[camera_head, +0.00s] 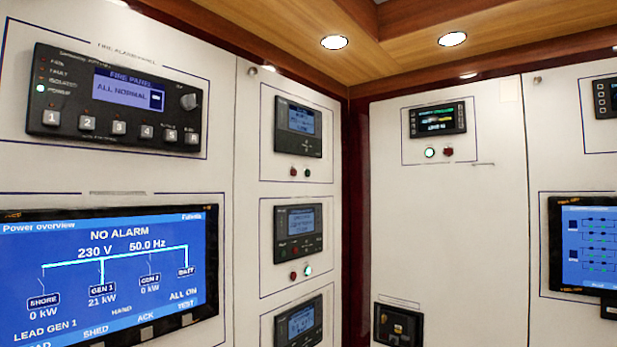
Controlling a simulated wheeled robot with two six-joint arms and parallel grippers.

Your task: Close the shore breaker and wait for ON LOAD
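The power overview screen (110,270) at the lower left reads NO ALARM, 230 V, 50.0 Hz. Its SHORE box shows 0 kW with a slanted switch line above it; GEN 1 shows 21 kW, GEN 2 0 kW, and LEAD GEN 1 stands below. Several controller units with small screens are on the panels: an upper one (298,128), a middle one (298,231), a lower one (299,322) and one on the right panel (437,119). Their text is too small to tell which belongs to shore. I cannot read ON LOAD anywhere. Neither gripper is in view.
A fire panel (115,100) reads ALL NORMAL at the upper left. A dark square device (398,325) sits low on the right panel, cut by the frame edge. A blue screen (590,245) is at the far right. Green lamps are lit under the middle and right units.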

